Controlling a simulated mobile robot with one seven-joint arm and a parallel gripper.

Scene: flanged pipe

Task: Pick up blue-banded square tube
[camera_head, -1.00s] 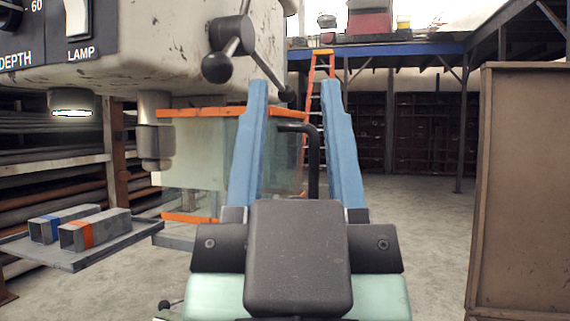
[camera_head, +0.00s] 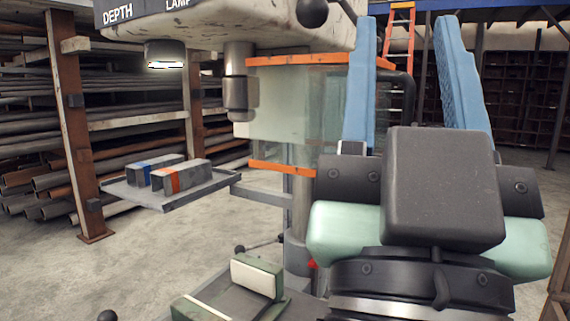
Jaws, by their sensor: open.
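The blue-banded square tube (camera_head: 133,174) is a grey metal tube with a blue band. It lies on a small grey tray (camera_head: 210,187) at the left of the head view. An orange-banded square tube (camera_head: 190,178) lies beside it on the right and hides part of it. My gripper (camera_head: 408,25) is at the right of the view, its two blue fingers pointing up and spread wide apart with nothing between them. It is well to the right of the tray and apart from both tubes.
A drill press head (camera_head: 215,25) with an orange-edged clear guard (camera_head: 290,105) stands between the tray and my gripper. A green vise (camera_head: 255,278) is below. Pipe racks (camera_head: 75,130) stand behind the tray. An orange ladder (camera_head: 400,35) is at the back.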

